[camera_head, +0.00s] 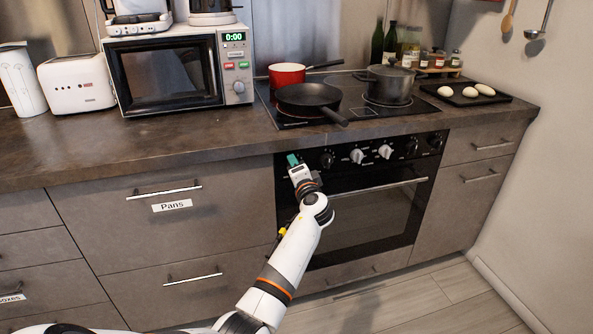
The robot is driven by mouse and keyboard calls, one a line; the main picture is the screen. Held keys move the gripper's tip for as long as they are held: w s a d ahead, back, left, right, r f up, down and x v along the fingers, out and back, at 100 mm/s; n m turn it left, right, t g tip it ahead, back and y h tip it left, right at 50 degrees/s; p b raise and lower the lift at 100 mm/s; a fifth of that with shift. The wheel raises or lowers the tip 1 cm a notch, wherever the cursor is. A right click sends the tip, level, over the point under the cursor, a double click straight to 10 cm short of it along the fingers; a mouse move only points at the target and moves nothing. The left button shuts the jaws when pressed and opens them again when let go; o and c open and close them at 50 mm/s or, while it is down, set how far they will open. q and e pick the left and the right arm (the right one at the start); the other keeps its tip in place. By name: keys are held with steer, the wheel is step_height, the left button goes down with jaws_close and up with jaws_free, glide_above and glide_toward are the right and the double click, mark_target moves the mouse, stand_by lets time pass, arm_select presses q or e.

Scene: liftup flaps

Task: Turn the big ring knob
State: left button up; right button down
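The black oven (365,212) under the cooktop has a front panel with a row of several knobs. Two knobs are light, a left one (357,156) and a right one (385,151). Dark knobs show at the row's left (327,160) and right (435,140). No ring label is readable, so I cannot tell which is the big ring knob. My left gripper (292,160), with teal fingertips, is at the panel's left end, left of the visible knobs. It may hide part of the panel there. Its finger gap is too small to judge. My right gripper is out of view.
The oven handle (385,188) runs below the knobs, near my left wrist. The counter edge overhangs the panel. A black frying pan (308,95), a red pot (286,74) and a grey pot (390,84) stand on the cooktop. The frying pan's handle points toward the front edge.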

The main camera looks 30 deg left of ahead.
arm_select(q)
steer(key=p+v, duration=0.1)
steer(key=v, duration=1.1)
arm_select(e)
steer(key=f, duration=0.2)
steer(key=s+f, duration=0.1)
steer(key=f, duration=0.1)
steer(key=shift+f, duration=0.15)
